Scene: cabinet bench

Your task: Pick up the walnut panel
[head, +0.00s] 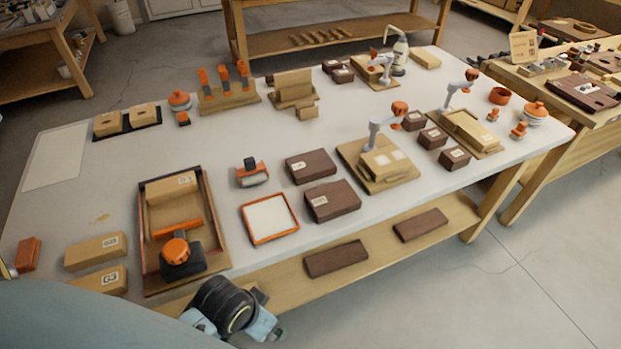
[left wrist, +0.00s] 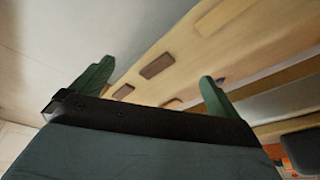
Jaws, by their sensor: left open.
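Two plain dark-brown flat pieces lie on the lower shelf below the bench top: a left walnut panel (head: 337,259) and a right walnut panel (head: 421,225). Which one the task means, I cannot tell. My left gripper (left wrist: 153,87) is open, its two green fingers wide apart with nothing between them. It is apart from the panels. Its fingertips cannot be made out in the head view. My right gripper is not in view.
The bench top (head: 105,205) overhangs the shelf (head: 375,243). Labelled dark-brown boxes (head: 331,201), an orange-rimmed tray (head: 269,218) and a wooden tray (head: 215,215) stand near its front edge. Floor in front of the bench at right is clear.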

